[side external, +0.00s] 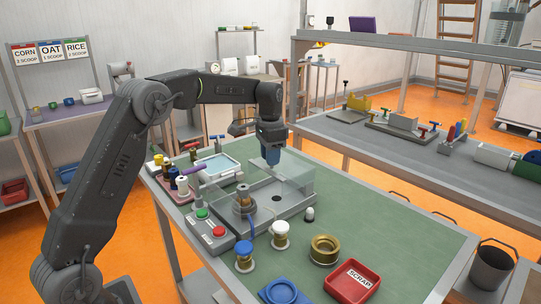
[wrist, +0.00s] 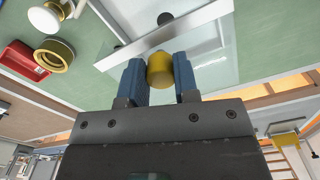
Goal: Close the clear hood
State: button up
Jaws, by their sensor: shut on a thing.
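The clear hood (side external: 298,181) is a transparent cover above the grey machine base (side external: 268,219). I cannot tell its exact angle in the side view. In the wrist view its clear panel (wrist: 212,58) and pale metal edge strip (wrist: 180,31) show beyond the fingers. A yellow knob (wrist: 160,72) sits at that strip. My gripper (side external: 271,161) points down at the hood's far edge. In the wrist view the blue fingers of my gripper (wrist: 159,64) are shut on the yellow knob, one on each side. The side view hides the knob.
A button box (side external: 208,233) stands at the front left of the base. Several spools, a brass ring (side external: 324,249), a blue dish (side external: 284,291) and a red scrap tray (side external: 352,282) stand nearer the front. The green bench top (side external: 405,243) is clear at right.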

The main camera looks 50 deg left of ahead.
grip_shut()
jog(key=shift+s, duration=0.1)
jog(key=shift+s+r, duration=0.1)
jog(key=shift+s, duration=0.15)
jog(key=s, duration=1.3)
jog(key=shift+s, duration=0.1)
jog(key=o, duration=0.9)
grip_release()
